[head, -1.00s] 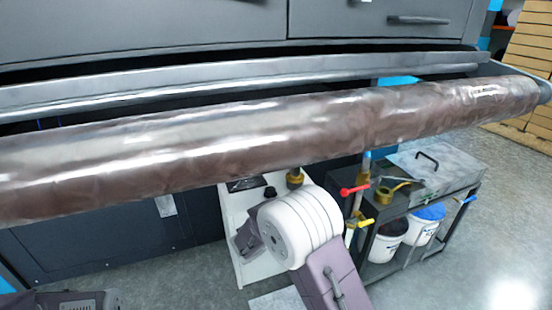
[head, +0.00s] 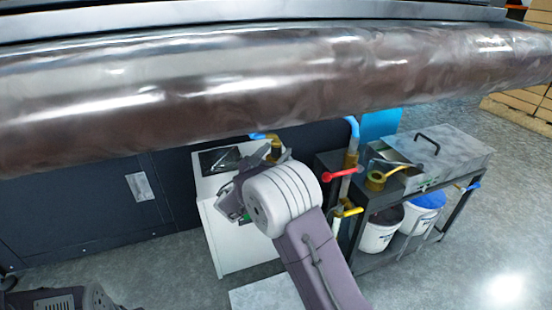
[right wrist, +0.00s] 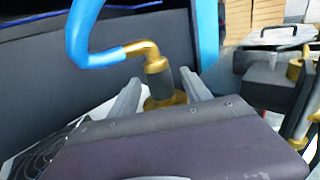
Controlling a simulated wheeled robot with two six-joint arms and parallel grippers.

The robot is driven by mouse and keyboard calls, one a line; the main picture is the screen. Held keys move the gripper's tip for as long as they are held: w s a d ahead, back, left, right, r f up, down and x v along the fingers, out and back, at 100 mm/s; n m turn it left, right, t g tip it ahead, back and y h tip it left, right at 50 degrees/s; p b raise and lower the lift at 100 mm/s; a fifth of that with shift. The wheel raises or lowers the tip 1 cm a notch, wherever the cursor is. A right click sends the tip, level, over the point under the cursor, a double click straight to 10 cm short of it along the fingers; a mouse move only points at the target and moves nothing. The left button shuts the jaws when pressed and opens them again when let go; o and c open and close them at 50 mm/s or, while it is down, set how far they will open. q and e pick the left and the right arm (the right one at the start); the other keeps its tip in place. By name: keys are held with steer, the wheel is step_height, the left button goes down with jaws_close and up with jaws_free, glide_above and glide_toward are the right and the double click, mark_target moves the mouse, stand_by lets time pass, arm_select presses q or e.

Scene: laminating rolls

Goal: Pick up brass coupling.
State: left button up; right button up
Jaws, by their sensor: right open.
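A brass coupling (head: 276,148) with a blue hose on its elbow stands upright at the white cabinet (head: 245,240) in the head view. In the right wrist view the coupling (right wrist: 157,68) has a brass elbow, a dark middle band and a wider brass base. My right gripper (right wrist: 158,88) is open, with one grey finger on each side of the coupling's lower part. I cannot tell whether either finger touches it. In the head view my right gripper (head: 254,172) is partly hidden by its own wrist. My left gripper is not in view.
A long shiny brown roll (head: 200,95) spans the view above the arm. To the right, a dark cart (head: 395,205) carries a brass ring-shaped piece (head: 376,181) and a grey case (head: 440,150). Red (head: 340,174) and yellow valve handles stand beside it.

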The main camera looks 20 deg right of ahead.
mark_target(280, 147)
steer(key=x, duration=0.1)
steer(key=b+x, duration=0.1)
steer(key=x, duration=0.1)
steer(key=shift+f, duration=0.3)
steer(key=shift+w+d+r, duration=0.1)
steer(key=shift+d+r, duration=0.05)
steer(key=shift+d, duration=0.05)
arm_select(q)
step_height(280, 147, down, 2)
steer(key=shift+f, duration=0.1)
arm_select(e)
jaws_close()
steer(key=shift+r, duration=0.1)
